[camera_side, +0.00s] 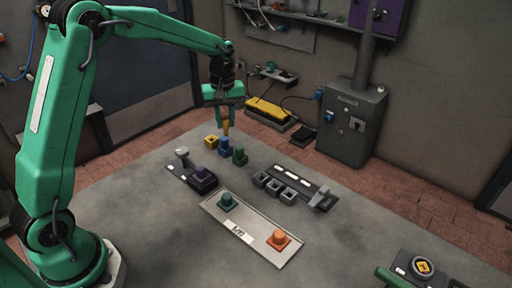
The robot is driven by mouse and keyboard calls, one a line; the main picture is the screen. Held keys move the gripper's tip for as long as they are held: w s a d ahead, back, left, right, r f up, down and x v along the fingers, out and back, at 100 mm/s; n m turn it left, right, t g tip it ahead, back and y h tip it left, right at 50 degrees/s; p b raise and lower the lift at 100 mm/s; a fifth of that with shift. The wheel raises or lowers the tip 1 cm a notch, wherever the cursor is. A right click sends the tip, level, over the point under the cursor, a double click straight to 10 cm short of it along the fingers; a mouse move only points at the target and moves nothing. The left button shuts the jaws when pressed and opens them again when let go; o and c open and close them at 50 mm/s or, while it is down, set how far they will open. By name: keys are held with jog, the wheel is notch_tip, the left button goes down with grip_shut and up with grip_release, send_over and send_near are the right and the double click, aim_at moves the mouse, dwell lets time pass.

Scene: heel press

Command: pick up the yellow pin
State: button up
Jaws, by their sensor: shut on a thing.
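The yellow pin (226,127) is a small yellow piece in the side view, left of the picture's middle. My gripper (225,118) points down and is shut on the yellow pin. The pin hangs from the jaws, above and behind a yellow square block (211,142) near the far edge of the table. The pin looks clear of the blocks below it. Its upper part is hidden by the jaws.
Blue (224,148) and green (240,156) pieces stand close below my gripper. A purple piece on a dark base (203,180), a row of grey sockets (275,186) and a pale tray (238,235) lie nearer. The table's left front is clear.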

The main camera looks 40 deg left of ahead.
jog(key=shift+s+d+r, duration=0.1)
jog(key=shift+d+r, duration=0.1)
jog(key=shift+d, duration=0.1)
jog(key=shift+d, duration=0.1)
dwell(0.3)
